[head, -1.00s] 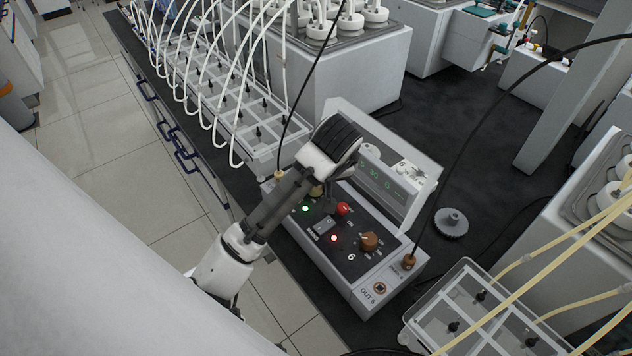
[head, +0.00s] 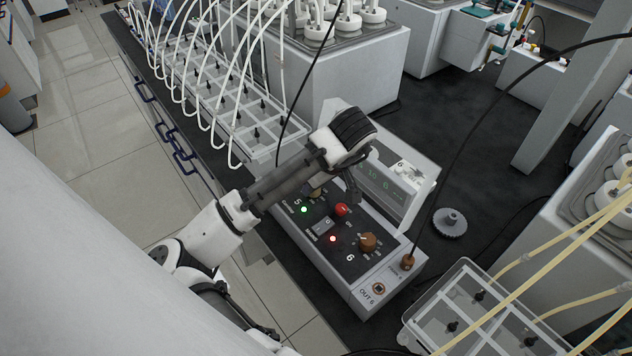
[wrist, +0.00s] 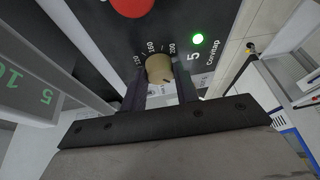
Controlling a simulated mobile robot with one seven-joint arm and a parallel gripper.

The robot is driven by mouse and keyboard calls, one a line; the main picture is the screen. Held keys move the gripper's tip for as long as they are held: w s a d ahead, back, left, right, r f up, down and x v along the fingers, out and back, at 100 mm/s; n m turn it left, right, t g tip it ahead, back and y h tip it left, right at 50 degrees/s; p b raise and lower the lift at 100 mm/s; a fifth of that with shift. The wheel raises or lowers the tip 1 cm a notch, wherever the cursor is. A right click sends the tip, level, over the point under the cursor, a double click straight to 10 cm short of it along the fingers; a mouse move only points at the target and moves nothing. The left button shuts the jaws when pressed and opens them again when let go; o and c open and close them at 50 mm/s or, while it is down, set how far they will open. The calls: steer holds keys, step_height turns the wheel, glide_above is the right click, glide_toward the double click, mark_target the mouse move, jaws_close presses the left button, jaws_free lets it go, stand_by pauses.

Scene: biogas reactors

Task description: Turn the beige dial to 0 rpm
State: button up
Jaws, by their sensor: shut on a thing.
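The beige dial (wrist: 159,68) is on the dark panel of the control box, beside the number 5 and a printed scale with 120, 160 and 200. In the wrist view it sits between the two fingers of my gripper (wrist: 160,84), which are shut on it. In the head view the arm hides most of the dial (head: 316,193). The control box (head: 345,275) has a display (head: 382,180) with lit green digits, too small to read surely. The display also shows at the left of the wrist view (wrist: 25,85).
A red knob (head: 341,209), a lit green lamp (head: 304,209), a lit red lamp (head: 333,239) and a brown dial (head: 368,242) share the panel. A tray with white tubes (head: 235,125) stands behind left. A clear rack (head: 465,310) is close at the right.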

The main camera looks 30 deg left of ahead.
steer(key=o, duration=1)
